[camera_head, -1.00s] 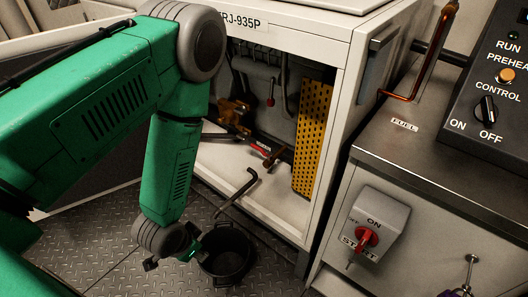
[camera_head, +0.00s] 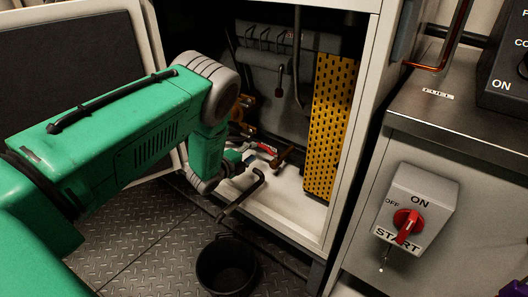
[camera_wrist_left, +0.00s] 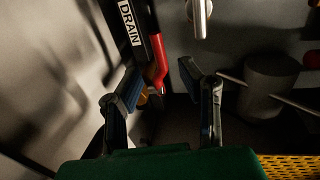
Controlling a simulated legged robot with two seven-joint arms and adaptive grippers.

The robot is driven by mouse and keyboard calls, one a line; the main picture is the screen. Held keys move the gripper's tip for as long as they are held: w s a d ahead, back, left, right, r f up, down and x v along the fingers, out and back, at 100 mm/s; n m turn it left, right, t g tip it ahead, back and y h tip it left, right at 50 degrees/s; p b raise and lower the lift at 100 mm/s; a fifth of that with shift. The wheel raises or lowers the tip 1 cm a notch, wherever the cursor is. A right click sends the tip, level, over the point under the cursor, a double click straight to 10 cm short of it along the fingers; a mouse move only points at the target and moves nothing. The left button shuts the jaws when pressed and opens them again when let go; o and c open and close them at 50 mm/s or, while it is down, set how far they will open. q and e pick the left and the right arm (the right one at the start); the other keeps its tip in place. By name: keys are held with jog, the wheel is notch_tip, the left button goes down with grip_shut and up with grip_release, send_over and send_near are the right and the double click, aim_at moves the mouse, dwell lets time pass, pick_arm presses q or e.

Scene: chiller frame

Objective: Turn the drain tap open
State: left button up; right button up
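The drain tap's red lever (camera_head: 267,148) is inside the open cabinet, by a brown pipe fitting. My right gripper is not in view.
A dark drain pipe (camera_head: 240,196) bends out over the cabinet's front edge, above a black bucket (camera_head: 227,266) on the floor. A yellow perforated panel (camera_head: 331,125) stands right of the lever. A counter with a red START switch (camera_head: 408,222) is further right.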

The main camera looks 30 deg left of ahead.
aim_at(259, 146)
pick_arm(q)
jog(key=x, duration=0.2)
jog(key=b+x, duration=0.2)
jog(key=x, duration=0.1)
jog(key=shift+w+a+f, duration=0.3)
jog(key=shift+a+f, duration=0.05)
jog(key=shift+f, duration=0.05)
jog(key=shift+w+d+r, duration=0.25)
jog(key=shift+w+d, duration=0.2)
